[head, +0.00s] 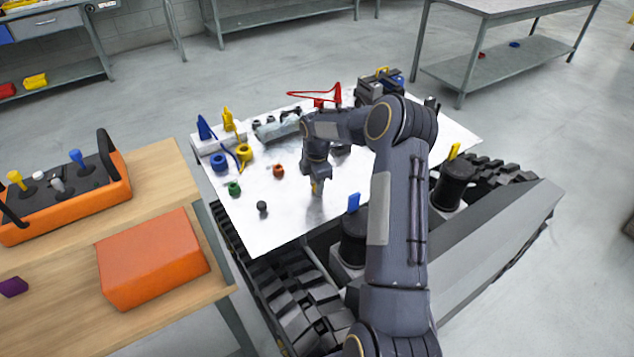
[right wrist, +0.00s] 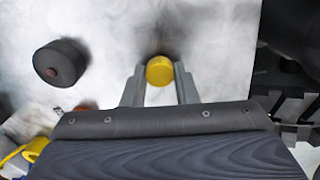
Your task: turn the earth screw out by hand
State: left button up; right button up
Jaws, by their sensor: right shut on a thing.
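My right gripper (head: 315,187) points down over the white top plate of the tracked carrier, near its front edge. In the right wrist view its two fingers (right wrist: 160,85) are closed on the sides of a yellow round knob (right wrist: 159,70), which looks like the earth screw. In the head view the gripper mostly hides the knob. The knob's lower end and thread are hidden, so I cannot tell how far it stands out of the plate (head: 285,225). My left gripper is not in view.
A black knob (head: 262,207) stands on the plate left of the gripper; it also shows in the right wrist view (right wrist: 60,62). Green (head: 234,188), orange (head: 278,171) and blue (head: 219,162) parts stand further left. A wooden bench holds an orange box (head: 152,260).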

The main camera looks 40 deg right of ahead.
jog(key=shift+s+a+f+n, duration=0.1)
jog(key=shift+s+f+n, duration=0.05)
jog(key=shift+f+n, duration=0.3)
jog(key=shift+s+f+n, duration=0.15)
jog(key=shift+f+n, duration=0.2)
jog(key=shift+f, duration=0.15)
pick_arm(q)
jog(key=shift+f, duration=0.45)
pick_arm(e)
jog(key=shift+r+n+p, duration=0.1)
jog(key=shift+n+p, duration=0.25)
jog(key=shift+n, duration=0.65)
jog(key=n+p, duration=0.1)
jog(key=n, duration=0.4)
jog(key=shift+r, duration=0.1)
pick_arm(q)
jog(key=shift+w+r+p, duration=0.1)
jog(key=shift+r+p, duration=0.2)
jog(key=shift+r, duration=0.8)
pick_arm(e)
jog(key=shift+w+n, duration=0.15)
jog(key=shift+n, duration=1.25)
